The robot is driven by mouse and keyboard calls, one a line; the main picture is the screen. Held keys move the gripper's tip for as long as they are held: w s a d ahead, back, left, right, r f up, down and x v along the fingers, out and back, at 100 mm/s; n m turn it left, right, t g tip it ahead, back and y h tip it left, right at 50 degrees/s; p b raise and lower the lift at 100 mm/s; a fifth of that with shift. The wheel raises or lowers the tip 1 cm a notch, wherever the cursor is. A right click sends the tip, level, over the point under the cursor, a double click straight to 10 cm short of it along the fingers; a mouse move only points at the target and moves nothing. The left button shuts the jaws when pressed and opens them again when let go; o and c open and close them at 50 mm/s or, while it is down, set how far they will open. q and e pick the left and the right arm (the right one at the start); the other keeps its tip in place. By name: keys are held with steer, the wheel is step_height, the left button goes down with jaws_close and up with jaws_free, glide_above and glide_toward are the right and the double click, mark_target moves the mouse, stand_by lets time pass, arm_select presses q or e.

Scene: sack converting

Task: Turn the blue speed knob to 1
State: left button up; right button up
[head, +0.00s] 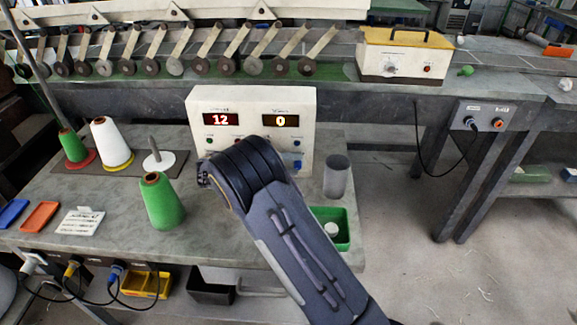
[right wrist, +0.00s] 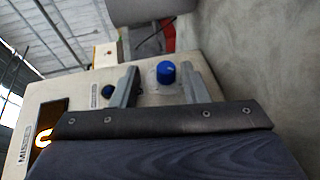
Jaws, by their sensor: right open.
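The white control box (head: 222,102) stands on the table and has two lit displays, 12 on the left and 0 on the right. The blue speed knob (head: 298,166) is low on its right side, partly hidden by my right arm; it shows clearly in the right wrist view (right wrist: 165,72). My right gripper (right wrist: 160,73) is open, its two fingers on either side of the knob in that view. I see no contact with the knob, and cannot tell the depth gap. In the head view my right arm hides the fingers. My left gripper is not in view.
A green thread cone (head: 162,203) stands on the table left of my right arm. A grey cylinder (head: 337,176) and a green bin (head: 342,222) are close to the arm's right. A yellow-topped box (head: 400,58) sits on the machine behind.

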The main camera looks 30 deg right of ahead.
steer(key=r, duration=0.3)
steer(key=s+a+r, duration=0.1)
steer(key=shift+r, duration=0.35)
steer(key=s+r, duration=0.1)
steer(key=s+a+r, duration=0.1)
steer(key=s+r, duration=0.1)
steer(key=shift+s+a+r, duration=0.15)
steer(key=shift+a+r, duration=0.05)
steer(key=shift+r, duration=0.1)
steer(key=s+a+r, duration=0.4)
steer(key=s, duration=0.4)
steer(key=shift+a, duration=0.35)
